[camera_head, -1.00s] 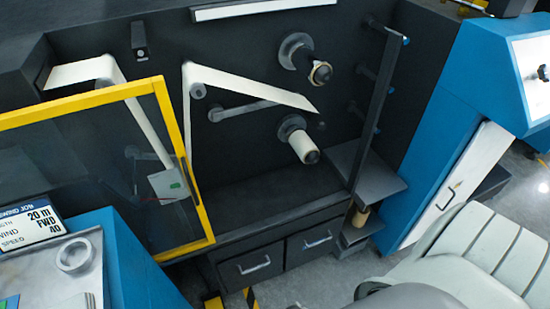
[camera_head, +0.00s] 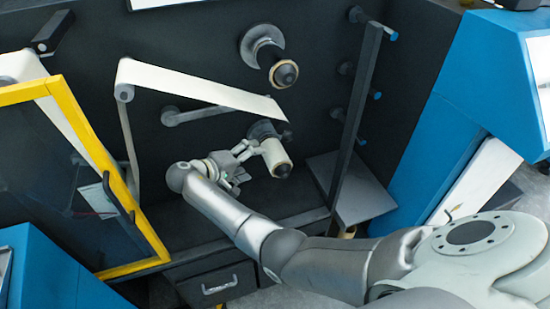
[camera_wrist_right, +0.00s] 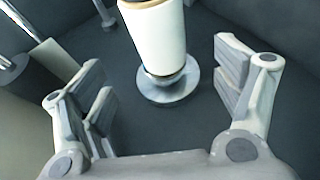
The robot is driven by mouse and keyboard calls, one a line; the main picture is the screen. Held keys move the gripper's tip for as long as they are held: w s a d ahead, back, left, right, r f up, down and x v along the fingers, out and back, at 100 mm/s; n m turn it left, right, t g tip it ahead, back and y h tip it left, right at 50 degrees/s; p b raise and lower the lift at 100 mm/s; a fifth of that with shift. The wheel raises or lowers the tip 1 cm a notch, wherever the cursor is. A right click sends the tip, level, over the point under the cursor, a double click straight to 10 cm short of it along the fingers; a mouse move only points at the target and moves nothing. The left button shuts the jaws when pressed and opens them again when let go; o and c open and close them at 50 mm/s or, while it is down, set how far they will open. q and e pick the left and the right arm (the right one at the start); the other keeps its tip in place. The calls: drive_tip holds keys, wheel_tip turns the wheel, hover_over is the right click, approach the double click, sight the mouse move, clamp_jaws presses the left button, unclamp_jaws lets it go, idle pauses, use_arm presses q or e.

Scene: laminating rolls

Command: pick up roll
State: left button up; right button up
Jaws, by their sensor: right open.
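A white roll (camera_head: 274,153) sits on the lower spindle of the dark machine wall, with its dark end cap facing out. In the right wrist view the white roll (camera_wrist_right: 157,35) stands between and beyond the fingers, in front of a round grey flange (camera_wrist_right: 168,86). My right gripper (camera_head: 246,163) is beside the roll on its left in the head view. In the right wrist view my right gripper (camera_wrist_right: 165,95) has its two fingers spread wide, with clear gaps to the roll on both sides. My left gripper is not in view.
Above is another spindle (camera_head: 284,73) with a dark hub. A white web strip (camera_head: 200,88) runs over a roller close above my gripper. A yellow-framed door (camera_head: 128,215) stands at left. A dark upright post (camera_head: 355,115) and a grey shelf (camera_head: 350,190) are at right.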

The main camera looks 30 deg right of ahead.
sight(268, 158)
drive_tip(key=x, duration=0.4)
drive_tip(key=shift+d+f+p, duration=0.2)
drive_tip(key=shift+d+p, duration=0.15)
drive_tip(key=shift+d, duration=0.2)
drive_tip(key=x, duration=0.3)
drive_tip(key=shift+s+d+f+p, duration=0.2)
drive_tip(key=shift+d+f+p, duration=0.05)
drive_tip(key=shift+d+p, duration=0.1)
drive_tip(key=shift+w+d+f, duration=0.1)
drive_tip(key=shift+d+f, duration=0.15)
drive_tip(key=shift+d, duration=0.1)
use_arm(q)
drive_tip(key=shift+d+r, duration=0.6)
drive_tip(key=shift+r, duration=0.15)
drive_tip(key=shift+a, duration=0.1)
use_arm(e)
drive_tip(key=shift+c, duration=1.2)
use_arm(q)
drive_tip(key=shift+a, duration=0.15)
use_arm(e)
drive_tip(key=shift+r, duration=0.1)
drive_tip(key=c, duration=1)
